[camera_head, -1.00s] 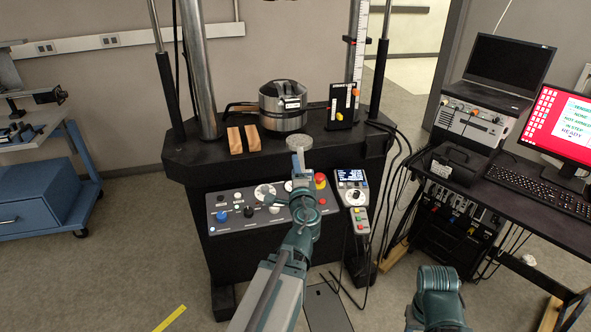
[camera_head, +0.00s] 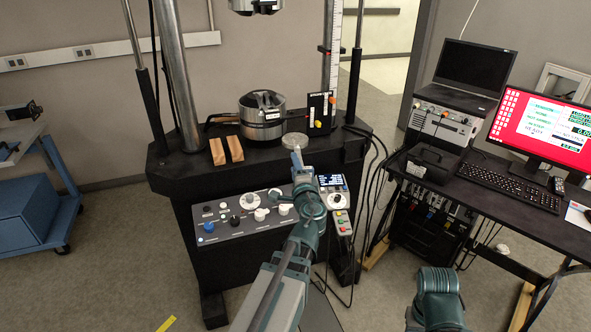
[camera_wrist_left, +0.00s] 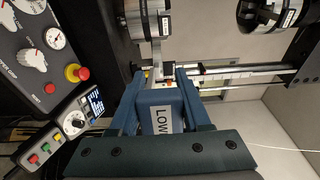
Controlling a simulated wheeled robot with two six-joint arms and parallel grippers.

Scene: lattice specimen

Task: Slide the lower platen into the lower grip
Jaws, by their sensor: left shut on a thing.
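The lower platen, a pale round disc (camera_head: 294,140), is at the tip of my left gripper (camera_head: 297,158), in front and to the right of the lower grip. The left gripper is shut on it; the fingers (camera_wrist_left: 160,100) close around a blue block labelled "LOW" in the left wrist view. The lower grip (camera_head: 262,117) is a squat steel cylinder with a slotted top on the black machine table. It also shows in the left wrist view (camera_wrist_left: 150,20). The platen is apart from it. My right gripper is not visible; only my right arm shows.
The upper grip (camera_head: 257,5) hangs above the lower one. The control panel (camera_head: 250,208) is below the table edge. Steel column (camera_head: 176,75) stands left.

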